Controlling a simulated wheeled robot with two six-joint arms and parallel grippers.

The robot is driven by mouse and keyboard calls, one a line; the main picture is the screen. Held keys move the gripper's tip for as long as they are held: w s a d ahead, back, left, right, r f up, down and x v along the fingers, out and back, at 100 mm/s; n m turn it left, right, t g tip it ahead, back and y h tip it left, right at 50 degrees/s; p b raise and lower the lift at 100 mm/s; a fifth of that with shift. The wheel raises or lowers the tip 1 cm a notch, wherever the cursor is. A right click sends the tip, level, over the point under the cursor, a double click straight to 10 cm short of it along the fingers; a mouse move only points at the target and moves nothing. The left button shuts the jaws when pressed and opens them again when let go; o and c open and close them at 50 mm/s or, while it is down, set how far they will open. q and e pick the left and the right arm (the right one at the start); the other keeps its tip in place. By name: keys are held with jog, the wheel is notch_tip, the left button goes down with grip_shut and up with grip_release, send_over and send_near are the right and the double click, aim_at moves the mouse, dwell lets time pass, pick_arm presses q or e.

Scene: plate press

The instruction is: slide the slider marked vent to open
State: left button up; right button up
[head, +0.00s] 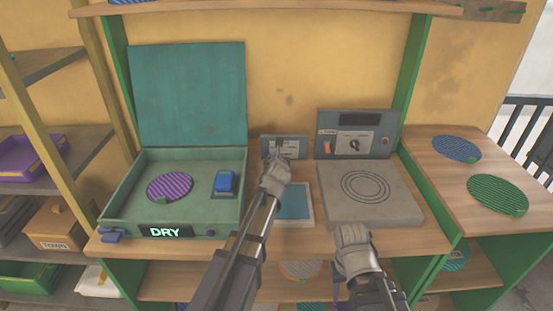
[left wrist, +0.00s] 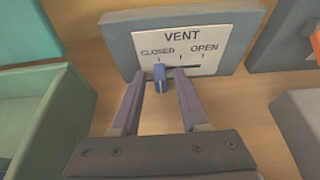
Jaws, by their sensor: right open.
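The vent panel (head: 289,145) is a small grey box with a white label at the back of the bench. In the left wrist view its label (left wrist: 183,36) reads VENT, CLOSED and OPEN. The blue slider knob (left wrist: 159,79) is at the left end of the slot, under CLOSED. My left gripper (head: 283,158) is in front of the panel. In the left wrist view its fingers (left wrist: 160,86) are open, one on each side of the knob, with small gaps. My right gripper (head: 353,262) is open near the bench's front edge, its fingertips unclear.
Left is an open green box (head: 125,205) with a DRY display, a purple striped disc (head: 169,187) and a blue block (head: 225,182). Right is a grey hot plate (head: 395,207) with a control panel (head: 378,145). A blue pad (head: 294,202) lies between them.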

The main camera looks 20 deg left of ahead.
pick_arm(q)
grip_shut()
dwell(1.2)
